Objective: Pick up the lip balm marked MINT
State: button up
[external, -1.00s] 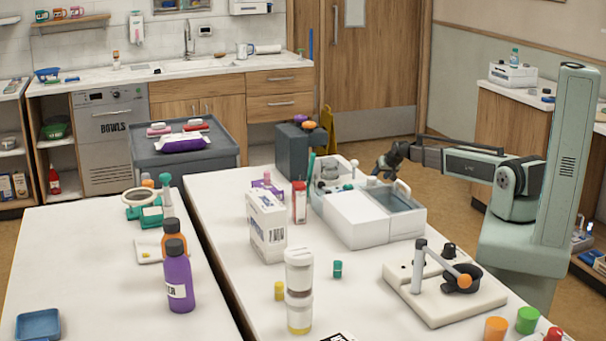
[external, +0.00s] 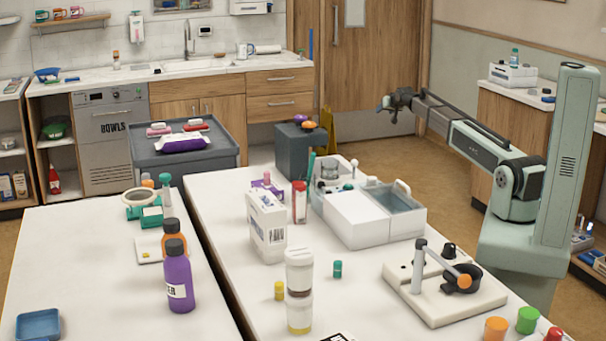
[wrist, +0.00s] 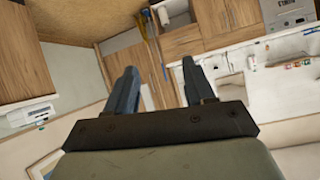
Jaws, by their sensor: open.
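My gripper (external: 384,104) is raised high above the far end of the bedside table, open and empty. In the wrist view, its two fingers (wrist: 160,68) are spread apart with nothing between them.
A white open box (external: 362,224) and a white device with an upright post (external: 440,290) stand on the table. Purple bottle (external: 178,277) stands on the left table.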

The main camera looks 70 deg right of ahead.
jog(key=w+a+r+n+g, duration=0.1)
jog(key=w+a+r+n, duration=0.1)
jog(key=w+a, duration=0.6)
jog(key=w+a+r+n+y, duration=0.1)
jog(key=w+a+r, duration=0.15)
jog(key=a, duration=1.05)
jog(key=w+a+r+n+g, duration=0.1)
jog(key=w+a+r+n, duration=0.1)
jog(key=w+a, duration=0.6)
jog(key=s+a+r+n+h, duration=0.1)
jog(key=a+r, duration=0.2)
jog(key=a, duration=0.8)
jog(key=a+r, duration=0.3)
jog(key=a, duration=0.9)
jog(key=s+a+r+n+h, duration=0.1)
jog(key=a+r, duration=0.3)
jog(key=a, duration=0.7)
jog(key=s+a+f+y, duration=0.1)
jog(key=s+a, duration=0.1)
jog(key=a, duration=0.7)
jog(key=s+a+f+y, duration=0.2)
jog(key=s+a, duration=0.1)
jog(key=a, duration=0.5)
jog(key=n+g+y, duration=0.3)
jog(key=g+y, duration=0.3)
jog(key=y, duration=0.1)
send_near(338, 262)
jog(key=shift+s+f, duration=0.1)
jog(key=shift+f, duration=5.5)
